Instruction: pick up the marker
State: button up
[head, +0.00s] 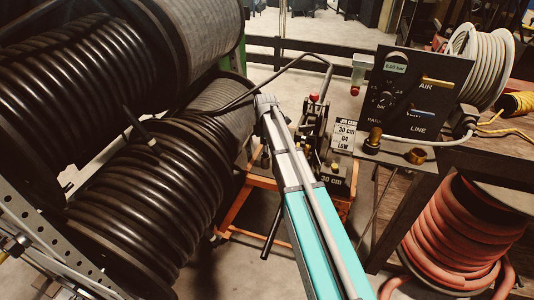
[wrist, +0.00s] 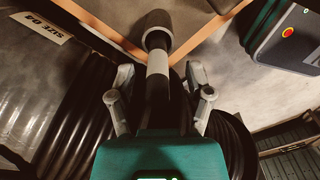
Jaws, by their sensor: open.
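No thing in the head view can be clearly made out as the marker. In the wrist view, a dark rod (wrist: 157,62) with a pale band and a thicker dark end runs between the fingers of my gripper (wrist: 160,88). I cannot tell whether this rod is the marker or a hose end. The two grey fingers stand apart on either side of it, open. No grip on it shows. In the head view, my arm reaches to beside the lower black hose reel, and its fingers cannot be made out.
Large black hose reels (head: 140,185) fill the left. The crimper (head: 315,120) and its sign (head: 344,136) stand beyond my arm. A black gauge panel (head: 415,92) is at right, above a red hose coil (head: 455,235). A label (wrist: 40,27) reads "SIZE 04" in the wrist view.

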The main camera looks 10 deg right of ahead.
grip_shut()
jog(key=shift+r, duration=0.15)
dwell(0.4)
notch_tip(320, 180, up, 10)
jog(key=p, duration=1)
jog(key=shift+s+f, duration=0.1)
jog(key=shift+f, duration=0.1)
dwell(0.6)
